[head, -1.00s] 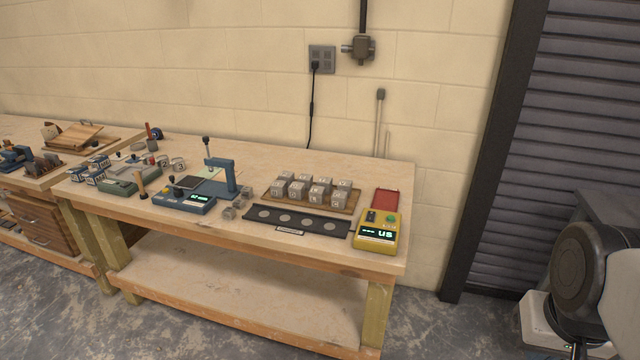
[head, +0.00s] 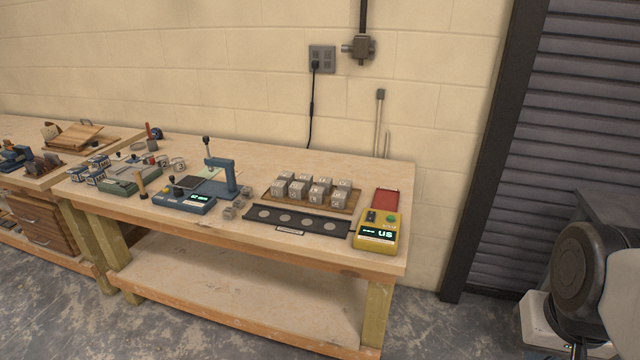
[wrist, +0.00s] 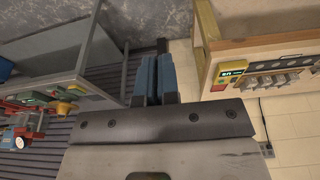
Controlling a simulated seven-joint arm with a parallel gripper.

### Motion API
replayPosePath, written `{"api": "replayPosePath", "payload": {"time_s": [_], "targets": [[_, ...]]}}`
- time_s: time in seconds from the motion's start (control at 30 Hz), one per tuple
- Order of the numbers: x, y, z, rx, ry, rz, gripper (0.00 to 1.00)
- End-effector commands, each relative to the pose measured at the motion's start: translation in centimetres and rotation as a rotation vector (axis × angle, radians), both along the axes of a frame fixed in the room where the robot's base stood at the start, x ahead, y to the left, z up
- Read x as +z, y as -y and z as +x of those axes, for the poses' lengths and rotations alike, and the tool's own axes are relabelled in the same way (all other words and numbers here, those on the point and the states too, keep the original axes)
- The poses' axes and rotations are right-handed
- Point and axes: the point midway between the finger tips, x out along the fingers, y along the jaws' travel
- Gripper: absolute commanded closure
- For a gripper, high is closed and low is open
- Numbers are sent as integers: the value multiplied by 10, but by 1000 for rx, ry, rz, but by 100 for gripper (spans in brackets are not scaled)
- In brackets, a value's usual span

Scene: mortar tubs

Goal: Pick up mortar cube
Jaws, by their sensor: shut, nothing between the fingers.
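Several grey mortar cubes (head: 298,190) with dark markings stand in rows on a wooden board (head: 349,207) on the workbench in the head view. Which single cube the task means cannot be told. In the wrist view, cubes (wrist: 281,80) show small at the right edge on the bench. My gripper (wrist: 155,58) shows in the wrist view with its blue fingers together and nothing between them. It is well away from the cubes. In the head view only part of my arm shows at the right edge, and the gripper is not visible there.
In front of the board lies a black strip (head: 262,227) with round pale spots. A yellow meter (head: 376,233) and a red pad (head: 386,199) stand to its right. A blue scale (head: 184,202) is to the left. The wrist view shows another bench (wrist: 84,62) at left.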

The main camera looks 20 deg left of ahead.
Motion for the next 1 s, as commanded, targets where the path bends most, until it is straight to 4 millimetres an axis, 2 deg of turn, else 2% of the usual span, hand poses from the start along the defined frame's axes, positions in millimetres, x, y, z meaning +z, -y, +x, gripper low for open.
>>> {"api": "replayPosePath", "payload": {"time_s": [0.03,0.3,0.37,0.77,0.87,1.0], "targets": [[0,0,0,0,0,0,89],[0,0,0,0,0,0,48],[0,0,0,0,0,0,40],[1,0,4,13,-1,-11,40],[4,1,12,39,-3,-34,40],[8,2,33,105,-8,-90,40]]}}
